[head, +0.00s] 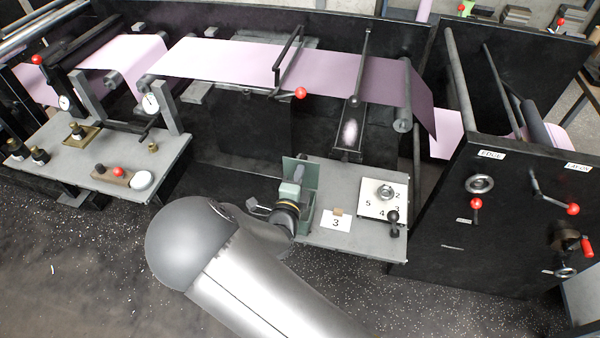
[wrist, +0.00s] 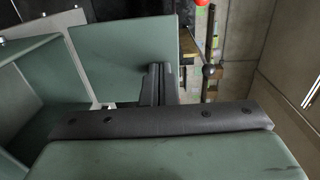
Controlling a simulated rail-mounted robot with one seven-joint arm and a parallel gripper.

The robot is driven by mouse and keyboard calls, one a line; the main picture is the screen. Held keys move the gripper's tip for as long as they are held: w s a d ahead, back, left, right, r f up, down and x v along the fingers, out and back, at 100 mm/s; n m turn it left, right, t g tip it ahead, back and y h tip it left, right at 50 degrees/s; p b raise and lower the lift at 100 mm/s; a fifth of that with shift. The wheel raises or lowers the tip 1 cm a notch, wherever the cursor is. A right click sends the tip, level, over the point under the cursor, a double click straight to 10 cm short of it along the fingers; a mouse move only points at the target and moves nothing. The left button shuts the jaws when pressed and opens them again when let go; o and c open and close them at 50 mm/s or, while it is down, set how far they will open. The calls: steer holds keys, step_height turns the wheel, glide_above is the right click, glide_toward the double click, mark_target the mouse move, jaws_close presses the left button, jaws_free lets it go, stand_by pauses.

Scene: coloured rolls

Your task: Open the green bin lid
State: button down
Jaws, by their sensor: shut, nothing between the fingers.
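The green bin (head: 304,222) sits at the left end of the right grey table, partly hidden behind my wrist. A green panel, seemingly its lid (head: 301,168), stands roughly upright at the bin's back. In the wrist view the lid (wrist: 115,50) shows as a flat panel, and the bin's green walls (wrist: 35,95) are at the left. My gripper (head: 297,176) is at the bin, in front of the lid. In the wrist view its dark fingers (wrist: 157,80) are together and empty, overlapping the lid's right edge. I cannot tell whether they touch it.
On the same table (head: 355,240) are a card marked 3 (head: 335,223), a small brown block (head: 337,211) and a numbered plate (head: 383,197) with a knob. A black machine panel (head: 500,240) with red-tipped handles stands at the right. Pink web material (head: 290,65) runs behind.

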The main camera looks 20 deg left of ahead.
steer(key=s+d, duration=0.2)
steer(key=s, duration=1.1)
steer(key=shift+s+r, duration=0.15)
steer(key=shift+s, duration=0.15)
steer(key=shift+d, duration=0.1)
steer(key=w+d+r+m+g+h, duration=0.2)
steer(key=d+m+g+h, duration=0.15)
steer(key=d+m, duration=0.45)
steer(key=w+d+r+m+g+h, duration=0.1)
steer(key=d+r+m+g+h, duration=0.3)
steer(key=d+m, duration=0.45)
steer(key=w+d+r+m+g+h, duration=0.1)
steer(key=w+d+m+g+h, duration=0.1)
steer(key=d+m+h, duration=0.55)
steer(key=s+d+r+m+g+y, duration=0.1)
steer(key=s+d+m+g+y, duration=0.15)
steer(key=d+m+g, duration=0.35)
steer(key=s+d+r+m+g+y, duration=0.1)
steer(key=s+d+m+g+y, duration=0.1)
steer(key=s+d+m, duration=0.45)
step_height(320, 180, up, 5)
steer(key=s+a+m+y, duration=0.1)
steer(key=m+y, duration=0.6)
steer(key=m, duration=1.2)
steer(key=shift+s+a+r+t+y, duration=0.15)
steer(key=shift+s+t+y, duration=0.2)
steer(key=shift+s, duration=0.45)
